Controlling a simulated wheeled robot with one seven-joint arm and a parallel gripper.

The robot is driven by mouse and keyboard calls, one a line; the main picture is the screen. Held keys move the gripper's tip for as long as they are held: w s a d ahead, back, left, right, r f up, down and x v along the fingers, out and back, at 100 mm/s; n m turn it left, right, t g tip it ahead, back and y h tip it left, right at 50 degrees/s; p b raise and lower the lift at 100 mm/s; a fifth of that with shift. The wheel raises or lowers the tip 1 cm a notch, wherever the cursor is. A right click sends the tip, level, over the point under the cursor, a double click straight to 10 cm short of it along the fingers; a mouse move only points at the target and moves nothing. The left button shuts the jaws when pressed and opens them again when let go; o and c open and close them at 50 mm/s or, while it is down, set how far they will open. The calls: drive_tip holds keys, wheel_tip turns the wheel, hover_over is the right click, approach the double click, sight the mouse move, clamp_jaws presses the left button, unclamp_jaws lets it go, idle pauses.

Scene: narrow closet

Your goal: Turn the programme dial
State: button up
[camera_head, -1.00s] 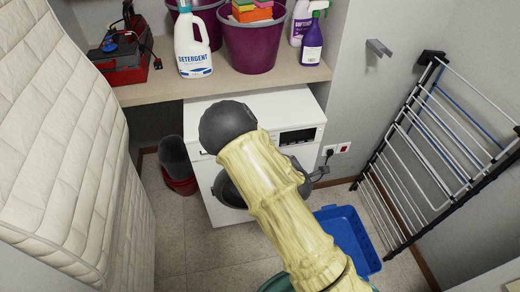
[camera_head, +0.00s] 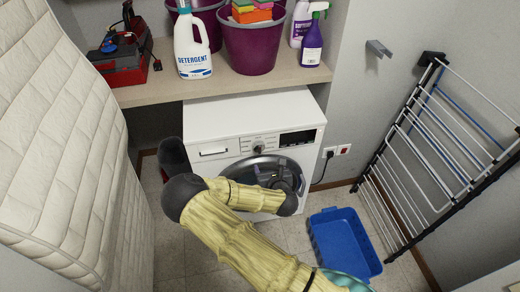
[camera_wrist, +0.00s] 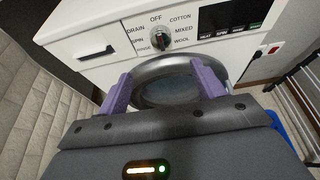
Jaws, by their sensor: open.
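The programme dial (camera_head: 258,149) is a small dark knob in the middle of the white washing machine's (camera_head: 212,114) front panel. The wrist view shows the dial (camera_wrist: 160,42) ringed by labels, with OFF at the top, DRAIN, SPIN and RINSE on the left, and COTTON, MIXED and WOOL on the right. I cannot tell clearly which label it points to. My gripper (camera_wrist: 163,88) is open and empty, its two purple fingers spread in front of the round door (camera_wrist: 165,88), below the dial and apart from it. In the head view my arm covers the door's lower part.
A shelf (camera_head: 150,94) above the machine holds a detergent bottle (camera_head: 192,45), a purple bucket (camera_head: 252,45) and a red toolbox (camera_head: 116,65). A padded mattress (camera_head: 75,150) stands on the left. A drying rack (camera_head: 430,150) and a blue basket (camera_head: 343,240) are on the right.

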sight(260, 149)
drive_tip(key=p+x, duration=0.1)
drive_tip(key=x, duration=1.5)
drive_tip(key=shift+w+f+p, duration=0.15)
drive_tip(key=shift+w+p, duration=0.15)
drive_tip(key=shift+p, duration=0.05)
drive_tip(key=c, duration=1)
